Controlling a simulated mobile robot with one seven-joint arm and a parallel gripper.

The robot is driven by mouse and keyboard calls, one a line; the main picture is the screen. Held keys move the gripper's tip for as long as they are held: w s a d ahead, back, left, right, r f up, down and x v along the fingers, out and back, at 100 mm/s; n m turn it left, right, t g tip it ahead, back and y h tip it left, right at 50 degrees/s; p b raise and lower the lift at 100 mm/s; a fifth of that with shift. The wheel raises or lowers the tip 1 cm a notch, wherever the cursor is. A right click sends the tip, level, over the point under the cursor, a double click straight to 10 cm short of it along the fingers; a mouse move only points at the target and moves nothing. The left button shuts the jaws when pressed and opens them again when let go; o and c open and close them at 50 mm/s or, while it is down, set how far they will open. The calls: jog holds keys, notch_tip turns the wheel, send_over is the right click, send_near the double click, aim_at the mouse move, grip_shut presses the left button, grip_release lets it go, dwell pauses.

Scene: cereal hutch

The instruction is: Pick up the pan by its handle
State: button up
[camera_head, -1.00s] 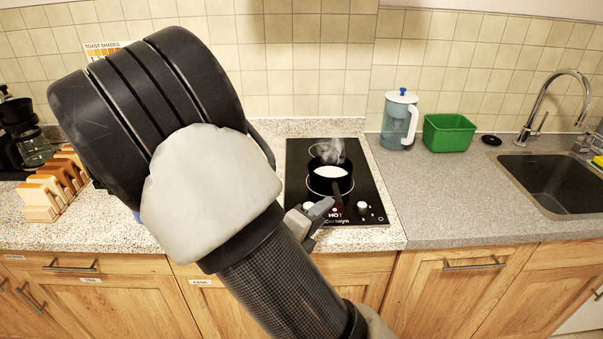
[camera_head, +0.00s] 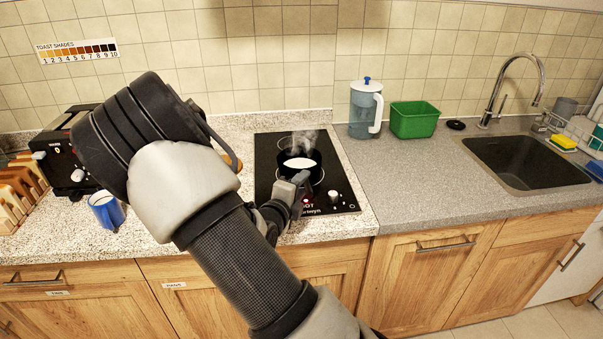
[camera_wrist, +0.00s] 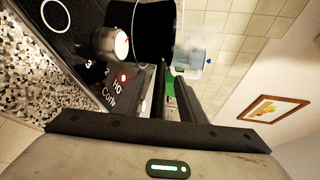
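The black pan (camera_head: 315,171) stands on the hob with something white in it and steam rising. Its dark side fills the top middle of the wrist view (camera_wrist: 155,28). My gripper (camera_head: 298,181) is at the pan's near side, low over the front of the hob. In the wrist view my two dark fingers (camera_wrist: 172,78) point toward the pan with a gap between them. The green tub shows through that gap, and I see nothing held. The pan's handle is not clearly visible; my gripper covers that area in the head view.
The black hob (camera_head: 265,190) has a knob (camera_head: 333,196) and a red light at its front. A blue mug (camera_head: 107,212) and toaster (camera_head: 68,150) stand left. A jug (camera_head: 364,110), green tub (camera_head: 414,120) and sink (camera_head: 525,160) are right. The counter before the sink is clear.

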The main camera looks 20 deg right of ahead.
jog(key=x, duration=0.4)
jog(key=shift+w+d, duration=0.15)
jog(key=shift+w, duration=0.15)
jog(key=shift+c, duration=0.3)
grip_shut()
